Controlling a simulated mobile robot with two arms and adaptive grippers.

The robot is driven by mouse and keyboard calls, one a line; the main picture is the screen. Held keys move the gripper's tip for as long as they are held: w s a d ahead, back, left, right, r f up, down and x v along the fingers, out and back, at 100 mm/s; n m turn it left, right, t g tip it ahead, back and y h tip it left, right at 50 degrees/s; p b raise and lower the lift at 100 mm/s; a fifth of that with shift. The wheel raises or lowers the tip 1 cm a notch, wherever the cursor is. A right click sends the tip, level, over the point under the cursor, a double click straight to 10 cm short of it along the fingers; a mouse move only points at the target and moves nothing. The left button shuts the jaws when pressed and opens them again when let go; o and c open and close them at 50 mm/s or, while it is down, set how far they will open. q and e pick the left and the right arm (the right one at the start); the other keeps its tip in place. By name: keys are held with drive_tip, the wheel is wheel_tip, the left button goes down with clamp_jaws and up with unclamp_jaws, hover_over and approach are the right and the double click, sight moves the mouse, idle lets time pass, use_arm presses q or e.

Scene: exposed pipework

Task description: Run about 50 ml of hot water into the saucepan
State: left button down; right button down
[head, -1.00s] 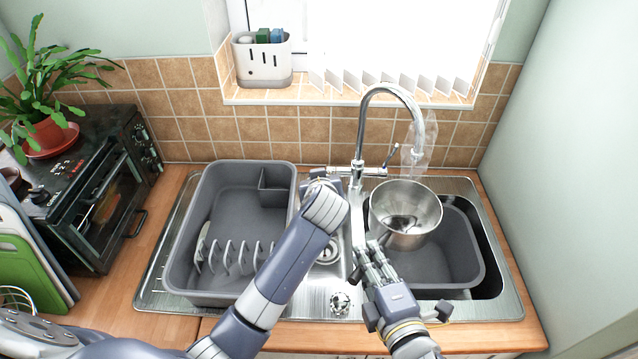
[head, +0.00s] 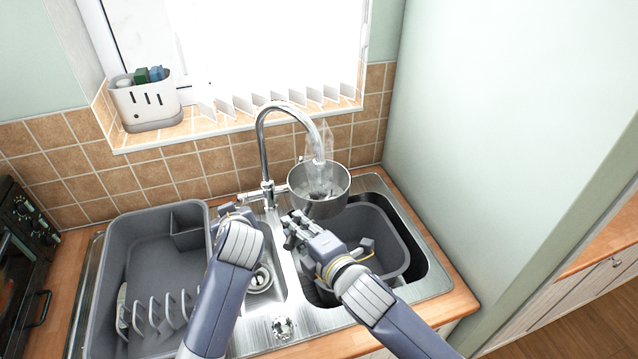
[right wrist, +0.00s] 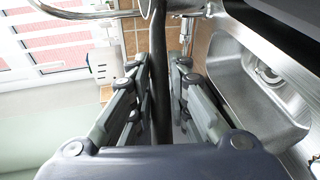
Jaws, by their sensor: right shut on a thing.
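The steel saucepan (head: 322,207) is held upright over the right sink bowl, its opening under the tap's spout (head: 317,153). A translucent, whitish stream or steam shows between spout and pan; the water level inside is unclear. My right gripper (head: 292,228) is shut on the pan's handle, which shows as a dark bar (right wrist: 158,70) between the fingers in the right wrist view. My left gripper (head: 232,213) is at the tap's left lever (head: 247,197); its own wrist hides most of the fingers, so contact and opening are unclear.
A grey dish rack (head: 150,245) fills the left drainer. A grey basin (head: 385,235) sits in the right bowl below the pan. A caddy (head: 146,105) stands on the windowsill. A dark oven (head: 25,245) is at far left. The right wall is close to the sink.

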use_arm(q)
drive_tip(key=c, duration=2)
unclamp_jaws()
drive_tip(key=o, duration=0.4)
drive_tip(key=shift+w, duration=0.1)
drive_tip(key=m+t+h, duration=0.2)
drive_tip(key=t+h, duration=0.1)
approach(240, 204)
drive_tip(key=x, duration=0.4)
drive_tip(key=shift+w+a+f, duration=0.3)
drive_tip(key=shift+f, duration=0.05)
use_arm(e)
drive_tip(key=s, duration=1.1)
drive_tip(key=shift+s+d, duration=0.15)
drive_tip(key=shift+s, duration=0.15)
drive_tip(key=shift+r, duration=0.1)
use_arm(q)
clamp_jaws()
